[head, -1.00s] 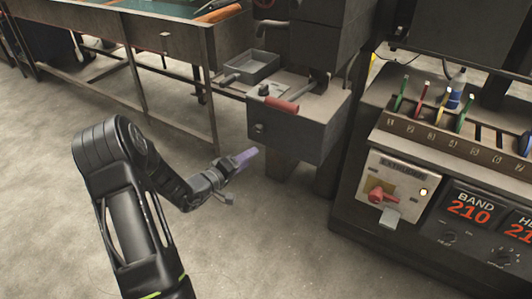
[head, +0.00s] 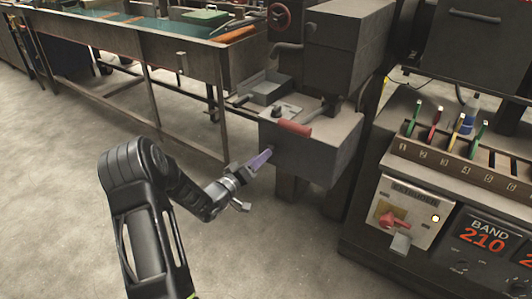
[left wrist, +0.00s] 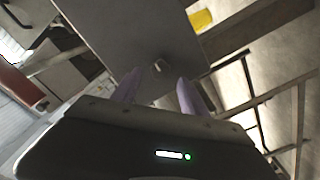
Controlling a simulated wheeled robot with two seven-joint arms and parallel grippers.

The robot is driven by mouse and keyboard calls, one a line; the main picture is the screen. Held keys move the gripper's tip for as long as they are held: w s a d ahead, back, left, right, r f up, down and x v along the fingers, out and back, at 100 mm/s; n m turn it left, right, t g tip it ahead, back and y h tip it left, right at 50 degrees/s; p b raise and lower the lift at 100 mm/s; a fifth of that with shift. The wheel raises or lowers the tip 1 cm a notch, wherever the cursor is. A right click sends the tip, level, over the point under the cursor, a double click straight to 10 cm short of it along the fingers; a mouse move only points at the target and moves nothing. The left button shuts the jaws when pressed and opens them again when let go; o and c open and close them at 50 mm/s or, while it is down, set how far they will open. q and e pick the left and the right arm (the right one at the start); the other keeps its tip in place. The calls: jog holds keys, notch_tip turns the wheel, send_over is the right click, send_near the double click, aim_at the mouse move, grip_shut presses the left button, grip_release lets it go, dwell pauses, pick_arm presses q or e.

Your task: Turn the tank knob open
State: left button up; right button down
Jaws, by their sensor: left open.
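The tank (head: 310,150) is a dark grey box with a flat top, right of centre in the head view. Its small dark knob (left wrist: 160,66) sits on the plain front face and shows in the left wrist view; in the head view my fingers largely hide it. My left gripper (head: 262,159) is at the tank's lower left front. Its two purple fingers are open and empty. In the left wrist view the knob appears between and just beyond the fingertips (left wrist: 158,86); I cannot tell whether they touch it. My right gripper is not in view.
A long workbench (head: 130,50) stands at the back left. A control panel with a red switch (head: 392,220) is at the right. The floor at left is clear.

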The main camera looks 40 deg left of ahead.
pick_arm(q)
jog(key=w, duration=0.4)
jog(key=shift+w, duration=0.1)
jog(key=shift+c, duration=0.5)
grip_shut()
